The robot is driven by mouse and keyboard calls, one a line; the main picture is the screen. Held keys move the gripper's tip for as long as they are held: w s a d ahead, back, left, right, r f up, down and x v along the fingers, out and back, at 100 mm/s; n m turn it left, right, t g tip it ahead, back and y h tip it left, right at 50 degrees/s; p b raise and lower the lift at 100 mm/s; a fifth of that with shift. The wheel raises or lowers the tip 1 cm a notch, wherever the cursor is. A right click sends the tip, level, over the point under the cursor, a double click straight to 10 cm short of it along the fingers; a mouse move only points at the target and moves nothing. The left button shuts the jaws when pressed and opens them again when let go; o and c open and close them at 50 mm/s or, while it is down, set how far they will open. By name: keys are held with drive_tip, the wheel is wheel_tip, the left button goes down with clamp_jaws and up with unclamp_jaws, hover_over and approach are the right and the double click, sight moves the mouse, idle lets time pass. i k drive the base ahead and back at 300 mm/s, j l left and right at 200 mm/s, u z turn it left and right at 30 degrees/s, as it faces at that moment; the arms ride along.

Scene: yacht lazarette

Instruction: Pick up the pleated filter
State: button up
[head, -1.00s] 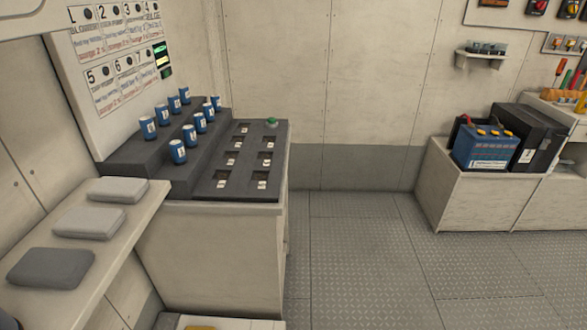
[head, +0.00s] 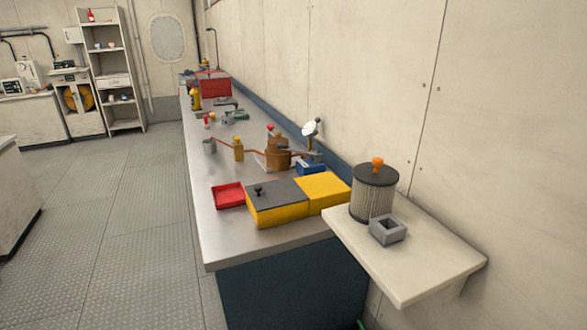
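The pleated filter (head: 373,203) stands upright on a pale wall shelf (head: 415,267) at the right of the head view. It is a cylinder with a light pleated side, a dark top cap and an orange knob (head: 377,162) on top. A small grey square block with a hollow (head: 388,230) sits on the shelf in front of it and hides a little of its lower right side. My gripper is not in view.
A long workbench (head: 232,240) runs back along the wall left of the shelf. A yellow box with a grey lid (head: 277,215) and a red tray (head: 229,195) sit near its front end. Open floor (head: 125,250) lies left of the bench.

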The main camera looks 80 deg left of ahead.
sight(375, 182)
drive_tip(key=u, duration=1.6)
drive_tip(key=j, duration=0.1)
drive_tip(key=i, duration=0.05)
